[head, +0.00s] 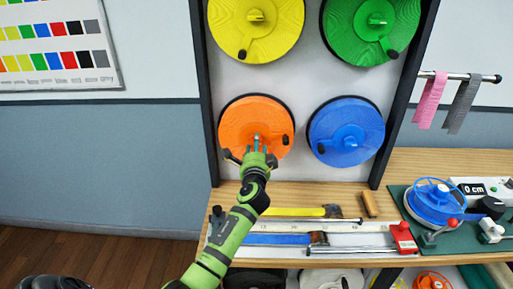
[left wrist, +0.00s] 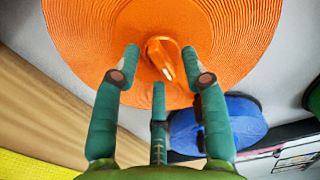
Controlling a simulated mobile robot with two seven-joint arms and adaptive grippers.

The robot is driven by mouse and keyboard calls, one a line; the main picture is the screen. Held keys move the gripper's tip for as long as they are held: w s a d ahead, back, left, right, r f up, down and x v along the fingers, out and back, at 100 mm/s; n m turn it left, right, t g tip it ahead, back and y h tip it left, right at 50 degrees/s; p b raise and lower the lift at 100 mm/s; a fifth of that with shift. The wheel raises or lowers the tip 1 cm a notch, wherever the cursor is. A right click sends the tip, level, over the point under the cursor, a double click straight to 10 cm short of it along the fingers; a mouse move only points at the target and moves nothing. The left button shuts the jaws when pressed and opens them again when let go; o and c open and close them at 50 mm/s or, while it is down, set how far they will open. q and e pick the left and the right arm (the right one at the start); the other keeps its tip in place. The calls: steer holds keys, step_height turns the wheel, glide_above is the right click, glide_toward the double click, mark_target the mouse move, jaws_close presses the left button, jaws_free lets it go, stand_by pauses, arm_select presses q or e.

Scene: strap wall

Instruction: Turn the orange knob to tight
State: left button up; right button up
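The orange strap disc (head: 250,110) hangs at the lower left of the wall panel. Its raised orange knob (left wrist: 160,58) shows in the left wrist view, near the disc's middle; in the head view my fingers largely hide it. My left gripper (head: 256,150) is in front of the disc. In the left wrist view its fingers stand apart, one on each side of the knob and a third below. The gripper is open; whether the right-hand finger touches the knob I cannot tell. No tight marking is readable. My right gripper is not in view.
Yellow (head: 256,35), green (head: 345,40) and blue (head: 330,125) discs share the panel. Pink and grey straps (head: 430,100) hang at right.

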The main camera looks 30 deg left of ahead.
arm_select(q)
steer(key=v, duration=1.2)
steer(key=shift+a, duration=0.1)
